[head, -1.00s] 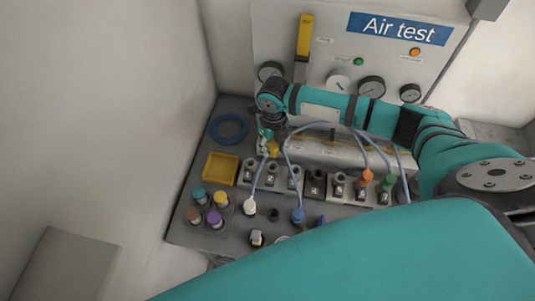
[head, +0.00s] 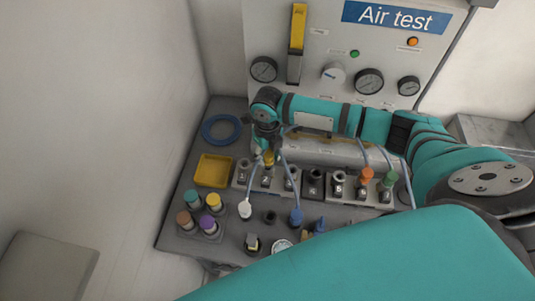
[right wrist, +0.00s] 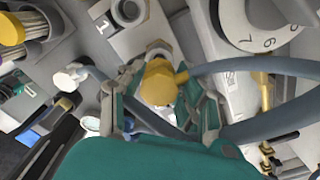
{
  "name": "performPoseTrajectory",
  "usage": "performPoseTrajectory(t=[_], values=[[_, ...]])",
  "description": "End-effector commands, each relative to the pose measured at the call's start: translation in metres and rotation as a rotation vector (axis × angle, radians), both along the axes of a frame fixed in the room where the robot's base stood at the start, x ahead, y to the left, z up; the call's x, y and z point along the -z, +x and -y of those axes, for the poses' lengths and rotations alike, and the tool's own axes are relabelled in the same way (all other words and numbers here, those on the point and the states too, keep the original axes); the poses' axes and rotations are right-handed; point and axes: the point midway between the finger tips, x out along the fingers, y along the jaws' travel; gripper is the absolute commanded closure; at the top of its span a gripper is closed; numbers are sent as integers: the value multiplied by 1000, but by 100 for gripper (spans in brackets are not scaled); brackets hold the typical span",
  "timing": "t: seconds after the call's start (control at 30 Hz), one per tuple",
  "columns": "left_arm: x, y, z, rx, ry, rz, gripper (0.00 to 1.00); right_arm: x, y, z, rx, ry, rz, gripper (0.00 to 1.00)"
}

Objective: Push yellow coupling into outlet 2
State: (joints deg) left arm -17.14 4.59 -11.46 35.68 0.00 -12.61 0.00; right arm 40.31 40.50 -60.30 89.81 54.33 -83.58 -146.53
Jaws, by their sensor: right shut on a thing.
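The yellow coupling (head: 268,157) is in my right gripper (head: 267,148), just above outlet 2 (head: 266,180) in the outlet row. In the right wrist view the yellow coupling (right wrist: 159,84) sits between the two fingers of my right gripper (right wrist: 160,100), with a blue-grey hose running off to the right. A round outlet opening (right wrist: 157,52) shows just behind it, beside the block marked 1 (right wrist: 103,24). I cannot tell whether the coupling touches the outlet. My left gripper is not in view.
A yellow tray (head: 213,171) and a blue ring (head: 221,129) lie left of the outlets. Several coloured caps stand in front left. Orange (head: 366,174) and green (head: 390,178) couplings sit in the row at right. Hoses hang close by, with white (head: 244,209) and blue (head: 296,216) ends.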

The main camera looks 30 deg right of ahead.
Motion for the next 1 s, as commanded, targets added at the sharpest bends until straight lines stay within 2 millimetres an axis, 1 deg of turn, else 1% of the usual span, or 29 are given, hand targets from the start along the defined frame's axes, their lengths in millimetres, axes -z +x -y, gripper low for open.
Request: performPoseTrajectory(t=[0.27,1.0], values=[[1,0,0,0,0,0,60,1,0,0,0,0,0,100],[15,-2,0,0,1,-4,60,27,0,0,0,0,0,100]])
